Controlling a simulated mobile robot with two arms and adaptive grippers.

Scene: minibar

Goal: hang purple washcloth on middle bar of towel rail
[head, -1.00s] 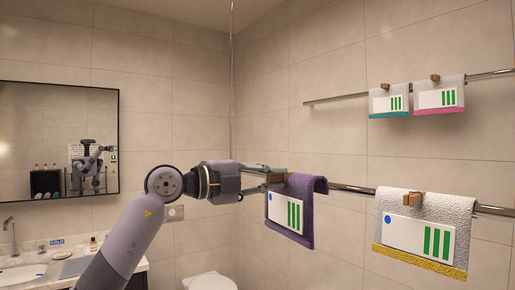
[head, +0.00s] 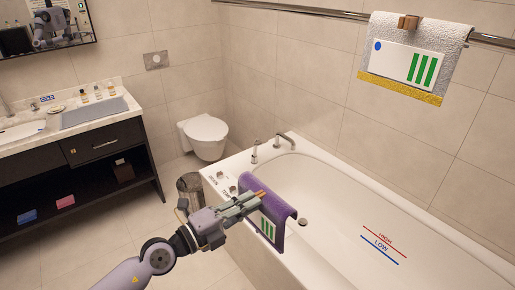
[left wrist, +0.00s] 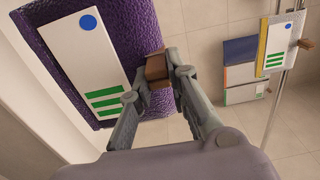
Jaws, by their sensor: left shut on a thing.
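The purple washcloth (head: 285,212) hangs folded, with a white label of green bars on its front. My left gripper (head: 256,197) is shut on the brown wooden block at its edge. In the left wrist view the fingers (left wrist: 160,80) close on this block (left wrist: 156,66), and the washcloth (left wrist: 120,30) fills the upper left. In the head view the washcloth appears in front of the bathtub's near end, well below and left of the towel bar (head: 300,11). Its height above the tub is unclear. Only this one bar shows in the head view. My right gripper is out of view.
A white washcloth with a yellow border (head: 410,84) hangs on the bar at upper right; bare bar shows to its left. The bathtub (head: 345,200) lies below, with faucets (head: 272,146) at its end. A toilet (head: 206,130), bin (head: 190,185) and sink counter (head: 75,125) stand left.

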